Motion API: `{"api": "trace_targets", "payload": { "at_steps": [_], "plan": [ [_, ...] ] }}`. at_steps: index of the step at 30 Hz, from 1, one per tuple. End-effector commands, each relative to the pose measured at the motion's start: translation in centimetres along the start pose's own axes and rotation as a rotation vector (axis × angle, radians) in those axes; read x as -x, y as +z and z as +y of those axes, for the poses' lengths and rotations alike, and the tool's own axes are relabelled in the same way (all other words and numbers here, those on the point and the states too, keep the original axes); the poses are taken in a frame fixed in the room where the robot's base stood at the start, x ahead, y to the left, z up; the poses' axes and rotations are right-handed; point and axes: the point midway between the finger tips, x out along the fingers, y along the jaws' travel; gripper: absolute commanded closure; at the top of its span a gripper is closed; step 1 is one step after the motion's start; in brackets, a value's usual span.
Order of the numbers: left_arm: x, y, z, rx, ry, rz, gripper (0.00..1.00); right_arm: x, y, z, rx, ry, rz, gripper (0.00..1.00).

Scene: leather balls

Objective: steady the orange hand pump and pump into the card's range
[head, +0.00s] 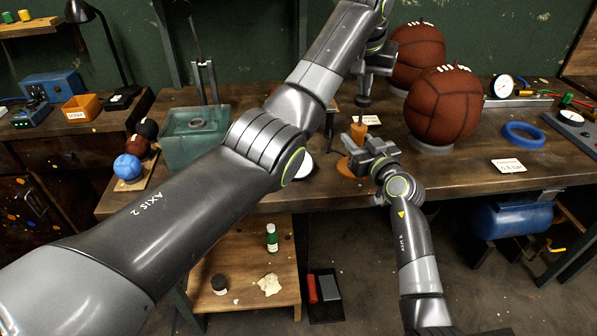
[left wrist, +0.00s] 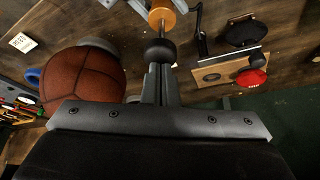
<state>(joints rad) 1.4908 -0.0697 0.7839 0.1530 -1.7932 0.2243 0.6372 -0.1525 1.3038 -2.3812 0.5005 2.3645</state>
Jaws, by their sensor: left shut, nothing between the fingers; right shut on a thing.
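The orange hand pump (head: 358,130) stands upright on the bench, its orange foot (head: 346,168) partly hidden. My right gripper (head: 368,152) is shut on the pump's body, low down. My left gripper (head: 364,100) is shut and empty just above the pump. In the left wrist view, the dark round pump knob (left wrist: 160,50) is at its fingertips (left wrist: 156,72), with the rod and orange body (left wrist: 168,18) beyond; whether they touch is unclear. A white card (head: 508,166) lies at the bench's front right, its print too small to read. A round gauge (head: 502,86) stands behind it.
A brown leather ball (head: 445,104) sits on a ring right of the pump, another (head: 418,56) behind it. A blue ring (head: 523,135) lies at right. A greenish water tank (head: 192,140) and small balls (head: 127,167) are at left.

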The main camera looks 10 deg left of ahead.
Motion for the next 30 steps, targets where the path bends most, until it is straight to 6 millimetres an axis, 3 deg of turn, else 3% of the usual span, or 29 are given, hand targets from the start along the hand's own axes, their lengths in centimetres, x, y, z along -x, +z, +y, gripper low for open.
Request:
{"api": "trace_targets", "payload": {
  "at_steps": [15,20,30],
  "plan": [
    [-4.5,2.0,0.1,-0.001,0.002,-0.006,1.0,0.0,0.1,0.0,0.0,-0.001,-0.001,1.0],
    [-3.5,1.5,0.0,0.0,0.001,-0.004,1.0,0.0,0.1,0.0,0.0,-0.001,-0.001,1.0],
    [0.6,-0.3,0.0,0.001,-0.001,-0.003,1.0,0.0,0.1,0.0,0.0,0.0,-0.001,1.0]
  ]
}}
